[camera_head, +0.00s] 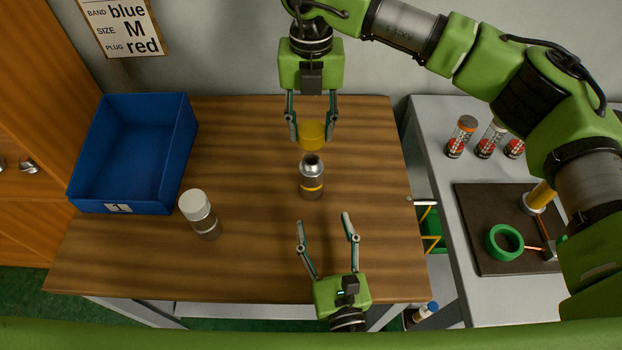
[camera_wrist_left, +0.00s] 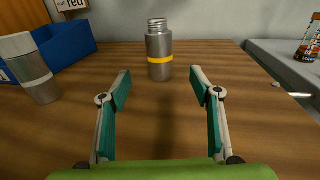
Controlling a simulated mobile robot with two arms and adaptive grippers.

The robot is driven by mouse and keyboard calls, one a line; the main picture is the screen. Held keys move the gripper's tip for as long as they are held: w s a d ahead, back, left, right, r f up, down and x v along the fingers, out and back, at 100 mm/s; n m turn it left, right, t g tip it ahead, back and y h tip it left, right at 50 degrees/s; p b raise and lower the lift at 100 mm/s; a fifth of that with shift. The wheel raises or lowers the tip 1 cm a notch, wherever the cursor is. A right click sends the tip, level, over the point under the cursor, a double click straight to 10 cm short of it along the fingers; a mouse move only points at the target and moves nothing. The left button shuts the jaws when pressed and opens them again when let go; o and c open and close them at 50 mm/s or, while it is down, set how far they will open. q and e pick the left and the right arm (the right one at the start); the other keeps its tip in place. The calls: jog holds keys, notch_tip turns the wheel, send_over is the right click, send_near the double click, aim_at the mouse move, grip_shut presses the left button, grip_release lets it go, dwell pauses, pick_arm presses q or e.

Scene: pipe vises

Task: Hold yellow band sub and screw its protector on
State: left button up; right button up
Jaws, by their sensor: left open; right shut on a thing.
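The yellow band sub (camera_head: 312,178) stands upright on the wooden table, a grey metal cylinder with a yellow band and a bare threaded top. It also shows in the left wrist view (camera_wrist_left: 159,52). My right gripper (camera_head: 311,134) is shut on the yellow protector (camera_head: 312,137), just behind the sub's top in the head view. The protector is not in the left wrist view. My left gripper (camera_head: 324,218) is open and empty, in front of the sub and apart from it; its fingers (camera_wrist_left: 160,80) point toward the sub in the left wrist view.
Another grey sub with a white cap (camera_head: 199,213) stands to the left. A blue bin (camera_head: 124,193) marked 1 is at the table's left. A side bench at right holds several cans (camera_head: 461,137), a dark mat (camera_head: 480,205) and a green ring (camera_head: 503,242).

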pick_arm(q)
jog(key=w, duration=0.3)
jog(key=w+a, duration=0.1)
jog(key=w, duration=0.3)
jog(key=w+a, duration=0.1)
jog(key=w, duration=0.3)
jog(key=shift+w+a, duration=0.15)
jog(key=shift+w, duration=0.05)
pick_arm(e)
jog(key=shift+s+r, duration=0.1)
pick_arm(q)
jog(key=shift+c, duration=0.5)
grip_shut()
pick_arm(e)
send_over(311, 160)
jog(key=shift+f, duration=2.5)
jog(key=shift+f, duration=0.9)
jog(key=shift+f, duration=0.6)
